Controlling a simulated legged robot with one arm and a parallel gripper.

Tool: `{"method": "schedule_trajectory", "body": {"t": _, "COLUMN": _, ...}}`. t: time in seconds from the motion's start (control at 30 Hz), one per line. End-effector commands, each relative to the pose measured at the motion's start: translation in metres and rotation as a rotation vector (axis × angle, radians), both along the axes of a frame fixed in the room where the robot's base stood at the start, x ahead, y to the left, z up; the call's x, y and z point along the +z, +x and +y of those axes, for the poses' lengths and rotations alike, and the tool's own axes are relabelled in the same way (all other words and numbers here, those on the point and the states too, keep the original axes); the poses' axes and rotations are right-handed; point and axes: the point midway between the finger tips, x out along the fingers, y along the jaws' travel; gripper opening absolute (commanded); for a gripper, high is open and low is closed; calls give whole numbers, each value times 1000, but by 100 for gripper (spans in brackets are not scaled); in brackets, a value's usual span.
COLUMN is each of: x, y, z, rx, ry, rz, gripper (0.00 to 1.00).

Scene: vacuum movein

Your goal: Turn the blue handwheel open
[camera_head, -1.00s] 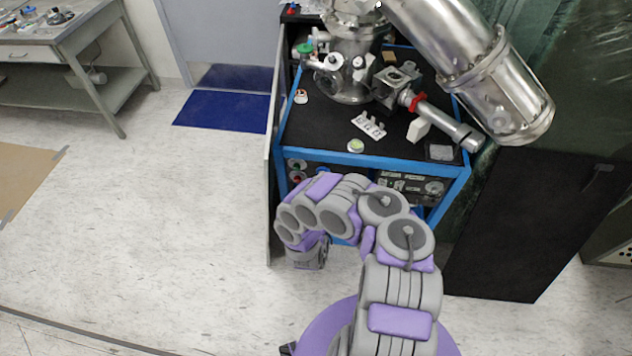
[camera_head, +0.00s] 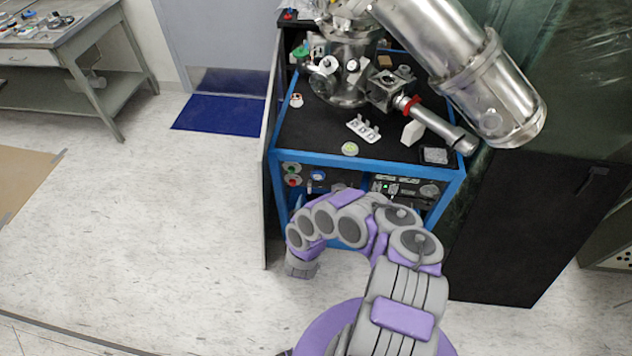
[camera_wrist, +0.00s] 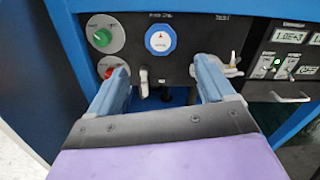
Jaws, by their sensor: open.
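The blue handwheel (camera_wrist: 160,40) looks like a round blue ring with a white face and a small red mark, on the dark front panel of the cart. It also shows small in the head view (camera_head: 318,175). My gripper (camera_wrist: 161,72) is open and empty, its two blue-grey fingers apart and pointing at the panel. The handwheel appears just beyond and above the gap between the fingertips, with no visible contact. In the head view my fingers cannot be made out behind my bent arm.
Left of the handwheel are a green knob (camera_wrist: 100,37) and a red knob (camera_wrist: 109,70). Small metal levers (camera_wrist: 144,82) sit below it. Right is a panel with displays (camera_wrist: 290,37). A blue cart frame (camera_head: 366,168) surrounds the panel, with steel vacuum parts (camera_head: 465,70) above.

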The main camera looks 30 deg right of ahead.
Motion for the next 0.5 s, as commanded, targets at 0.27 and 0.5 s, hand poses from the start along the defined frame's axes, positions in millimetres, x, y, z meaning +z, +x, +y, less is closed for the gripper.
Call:
{"method": "schedule_trajectory", "body": {"t": 0.27, "x": -3, "y": 42, "z": -28, "rx": 1, "ry": -8, "rz": -1, "gripper": 82}}
{"method": "schedule_trajectory", "body": {"t": 0.5, "x": -3, "y": 70, "z": -46, "rx": 0, "ry": -4, "rz": 1, "gripper": 82}}
